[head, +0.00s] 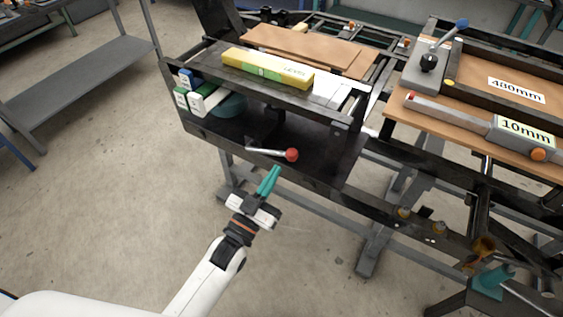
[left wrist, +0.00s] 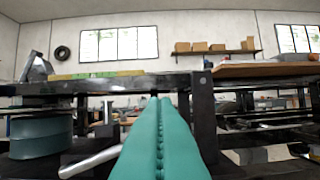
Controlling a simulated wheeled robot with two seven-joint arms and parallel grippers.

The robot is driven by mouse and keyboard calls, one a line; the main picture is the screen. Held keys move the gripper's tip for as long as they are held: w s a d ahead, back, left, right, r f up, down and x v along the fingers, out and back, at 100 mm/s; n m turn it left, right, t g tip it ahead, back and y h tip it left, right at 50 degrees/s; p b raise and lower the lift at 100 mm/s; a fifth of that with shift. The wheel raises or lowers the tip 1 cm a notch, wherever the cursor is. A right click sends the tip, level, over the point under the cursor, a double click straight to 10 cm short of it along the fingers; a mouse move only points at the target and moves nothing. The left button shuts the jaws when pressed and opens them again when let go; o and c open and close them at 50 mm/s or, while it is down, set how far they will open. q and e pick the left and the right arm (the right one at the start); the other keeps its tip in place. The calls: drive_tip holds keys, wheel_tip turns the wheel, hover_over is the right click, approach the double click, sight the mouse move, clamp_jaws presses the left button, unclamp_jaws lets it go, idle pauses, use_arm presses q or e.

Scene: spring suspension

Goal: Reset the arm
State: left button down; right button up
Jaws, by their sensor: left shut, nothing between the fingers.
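My left gripper (head: 270,180) has teal fingers and is shut and empty. In the head view it is in front of the dark workbench, just below a lever with a red ball knob (head: 291,155). In the left wrist view its closed fingers (left wrist: 160,112) fill the middle, and the lever's pale metal rod (left wrist: 90,162) shows to their left. The fingertips look apart from the knob in the head view. In the left wrist view the knob is hidden. My right gripper is not clearly visible; a teal piece (head: 492,282) at the lower right cannot be made out.
A yellow-green level (head: 267,68) lies on the bench's upper shelf (head: 330,120). Boxes (head: 200,98) sit at its left end. The floor (head: 110,190) at left is clear.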

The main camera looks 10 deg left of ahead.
use_arm(q)
drive_tip(key=shift+s+a+f, duration=0.1)
drive_tip(key=shift+s+a, duration=0.1)
drive_tip(key=shift+s, duration=0.65)
drive_tip(key=shift+w, duration=0.1)
drive_tip(key=s+a+f+g+y, duration=0.2)
drive_tip(key=s+f+g, duration=0.1)
drive_tip(key=f, duration=0.8)
drive_tip(key=s+a+f+n+g+y, duration=0.1)
drive_tip(key=s+a+f+g, duration=0.15)
drive_tip(key=f, duration=0.85)
drive_tip(key=s+a+f+g+y, duration=0.1)
drive_tip(key=s+f+g+y, duration=0.2)
drive_tip(key=f, duration=0.8)
drive_tip(key=s+a+f+g, duration=0.2)
drive_tip(key=s+f, duration=0.4)
drive_tip(key=s, duration=0.3)
drive_tip(key=s+a+f+n+g+y, duration=0.1)
drive_tip(key=s+a+f+g, duration=0.2)
drive_tip(key=s, duration=0.7)
drive_tip(key=s+a+f+g, duration=0.2)
drive_tip(key=s+f+g, duration=0.4)
drive_tip(key=s+f, duration=0.3)
drive_tip(key=shift+s+a+f+y, duration=0.35)
drive_tip(key=shift+s+y, duration=0.05)
drive_tip(key=shift+s, duration=0.3)
